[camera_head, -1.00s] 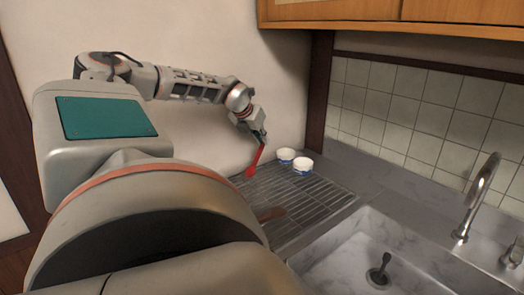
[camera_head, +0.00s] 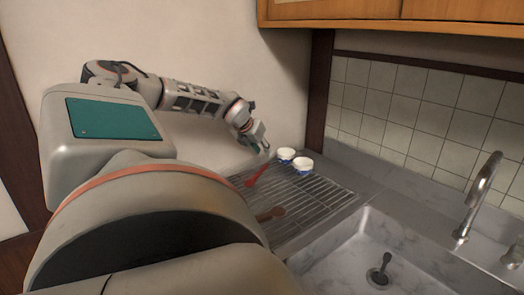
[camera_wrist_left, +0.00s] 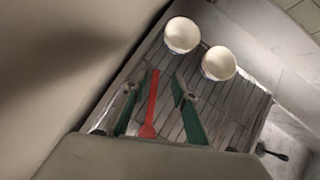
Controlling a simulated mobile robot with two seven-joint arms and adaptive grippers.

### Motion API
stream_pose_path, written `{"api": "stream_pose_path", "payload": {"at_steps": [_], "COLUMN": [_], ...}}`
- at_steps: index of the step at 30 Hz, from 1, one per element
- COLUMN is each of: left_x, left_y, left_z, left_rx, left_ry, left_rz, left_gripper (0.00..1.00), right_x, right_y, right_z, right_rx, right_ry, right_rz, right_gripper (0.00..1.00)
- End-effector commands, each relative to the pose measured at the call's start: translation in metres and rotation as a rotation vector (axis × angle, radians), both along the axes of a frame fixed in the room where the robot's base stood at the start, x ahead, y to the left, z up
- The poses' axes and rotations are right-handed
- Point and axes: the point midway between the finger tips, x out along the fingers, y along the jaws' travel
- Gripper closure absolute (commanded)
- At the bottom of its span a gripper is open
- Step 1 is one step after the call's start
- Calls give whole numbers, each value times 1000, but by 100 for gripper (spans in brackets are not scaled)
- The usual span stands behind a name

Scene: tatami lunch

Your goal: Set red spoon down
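The red spoon (camera_head: 256,175) lies on the metal drying rack (camera_head: 325,196), near its far left side. In the left wrist view the red spoon (camera_wrist_left: 151,104) runs between the two green fingers. My left gripper (camera_head: 264,150) is just above the far end of the spoon. In the left wrist view the left gripper (camera_wrist_left: 155,90) is open, with a gap on both sides of the spoon. My right gripper is not in view.
Two white and blue cups (camera_head: 286,154) (camera_head: 303,164) stand on the rack just right of the spoon. A brown utensil (camera_head: 271,214) lies nearer on the rack. The sink (camera_head: 345,255) and faucet (camera_head: 478,195) are to the right. The rack's right part is clear.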

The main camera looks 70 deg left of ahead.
Motion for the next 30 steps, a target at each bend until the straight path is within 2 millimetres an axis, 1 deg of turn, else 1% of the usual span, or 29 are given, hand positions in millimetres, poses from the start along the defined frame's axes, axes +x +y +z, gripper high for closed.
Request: {"api": "stream_pose_path", "payload": {"at_steps": [7, 10, 11, 14, 21, 27, 30], "left_x": [0, 0, -2, -10, -35, -52, -57], "left_y": [0, 0, 0, -5, -23, -35, -39], "left_z": [1, 5, 7, 18, 57, 84, 92], "left_rx": [0, -1, 1, 2, 4, 2, 1], "left_ry": [-1, -2, -2, 1, 0, -2, -2], "left_rz": [1, 1, 2, 2, 1, 1, 1], "left_gripper": [73, 73, 73, 73, 73, 73, 73], "right_x": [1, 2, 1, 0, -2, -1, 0], "right_y": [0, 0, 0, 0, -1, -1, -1], "right_z": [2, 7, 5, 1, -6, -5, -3], "right_rx": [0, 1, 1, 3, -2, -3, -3], "right_ry": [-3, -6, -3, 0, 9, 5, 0], "right_rz": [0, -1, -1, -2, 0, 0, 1], "right_gripper": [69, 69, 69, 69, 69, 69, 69]}}
